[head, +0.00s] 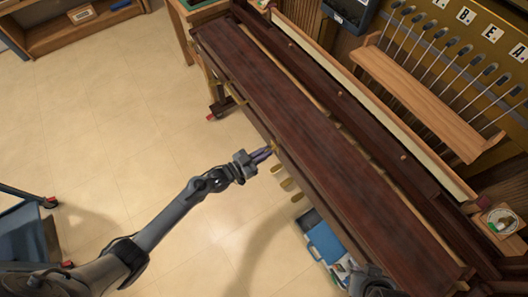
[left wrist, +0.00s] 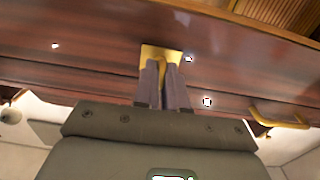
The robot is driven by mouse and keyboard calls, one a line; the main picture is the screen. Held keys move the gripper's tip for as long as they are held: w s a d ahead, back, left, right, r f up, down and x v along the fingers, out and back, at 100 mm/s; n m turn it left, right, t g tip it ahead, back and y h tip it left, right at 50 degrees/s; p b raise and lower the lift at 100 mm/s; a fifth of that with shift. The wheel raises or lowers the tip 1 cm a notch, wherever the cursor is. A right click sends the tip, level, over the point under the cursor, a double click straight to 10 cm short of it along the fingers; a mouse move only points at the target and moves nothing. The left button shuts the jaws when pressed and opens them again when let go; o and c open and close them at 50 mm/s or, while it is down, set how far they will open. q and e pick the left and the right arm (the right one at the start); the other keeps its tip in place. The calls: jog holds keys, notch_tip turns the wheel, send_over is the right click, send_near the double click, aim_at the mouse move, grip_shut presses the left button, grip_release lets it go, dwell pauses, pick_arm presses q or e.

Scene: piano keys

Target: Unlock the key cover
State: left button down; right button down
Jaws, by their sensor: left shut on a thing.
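The dark red-brown wooden key cover (head: 310,135) runs diagonally across the piano and lies closed in the head view; it fills the upper part of the left wrist view (left wrist: 90,60). A brass lock plate (left wrist: 160,52) sits on its front side. My left gripper (head: 266,152) reaches the front edge of the cover. Its two fingers (left wrist: 163,85) are shut on a small brass lock piece at the plate, mostly hidden between the fingertips. My right gripper (head: 370,281) shows only partly at the bottom edge of the head view, near the piano's front; its fingers are unclear.
A brass handle (left wrist: 278,118) is to the right of the lock plate. Brass pedals (head: 287,184) and a blue case (head: 325,240) are below the piano's front. A wooden shelf (head: 425,100) stands behind. The tiled floor (head: 120,120) at left is mostly clear.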

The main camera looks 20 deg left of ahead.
pick_arm(q)
jog(key=c, duration=1.2)
grip_release()
jog(key=shift+s, duration=0.1)
jog(key=p+v, duration=0.2)
jog(key=v, duration=0.8)
jog(key=shift+s+a, duration=0.2)
jog(key=shift+s, duration=0.05)
